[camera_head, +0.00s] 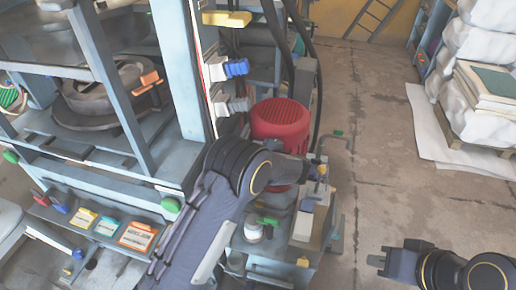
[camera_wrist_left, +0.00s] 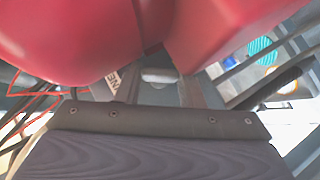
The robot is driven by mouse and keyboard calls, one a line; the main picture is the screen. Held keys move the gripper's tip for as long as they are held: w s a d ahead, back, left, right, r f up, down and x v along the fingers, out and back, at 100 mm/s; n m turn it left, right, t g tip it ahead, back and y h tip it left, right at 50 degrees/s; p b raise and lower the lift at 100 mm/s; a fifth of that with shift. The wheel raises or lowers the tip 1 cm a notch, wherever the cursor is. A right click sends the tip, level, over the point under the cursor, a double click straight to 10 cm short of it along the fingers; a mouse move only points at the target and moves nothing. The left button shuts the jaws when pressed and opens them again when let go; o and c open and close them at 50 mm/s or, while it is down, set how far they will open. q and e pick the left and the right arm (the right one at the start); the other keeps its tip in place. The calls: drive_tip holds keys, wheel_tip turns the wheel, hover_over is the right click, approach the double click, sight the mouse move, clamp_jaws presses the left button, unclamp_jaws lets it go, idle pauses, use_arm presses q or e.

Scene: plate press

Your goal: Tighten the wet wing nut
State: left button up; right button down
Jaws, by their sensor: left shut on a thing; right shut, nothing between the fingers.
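My left arm comes in from the bottom in the head view and ends at my left gripper (camera_head: 312,170), beside the red motor-like drum. Its fingers are small and partly hidden. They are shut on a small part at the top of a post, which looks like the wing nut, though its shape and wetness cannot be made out. My right gripper (camera_head: 377,262) is shut and empty, low at the right over the floor.
The red drum (camera_head: 281,125) stands close behind my left gripper. A blue-grey press frame (camera_head: 180,75) fills the left, with coloured labels (camera_head: 137,236) on its front ledge. White sacks (camera_head: 485,45) stand at the far right. The floor (camera_head: 385,150) between is clear.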

use_arm(q)
drive_tip(key=o, duration=1)
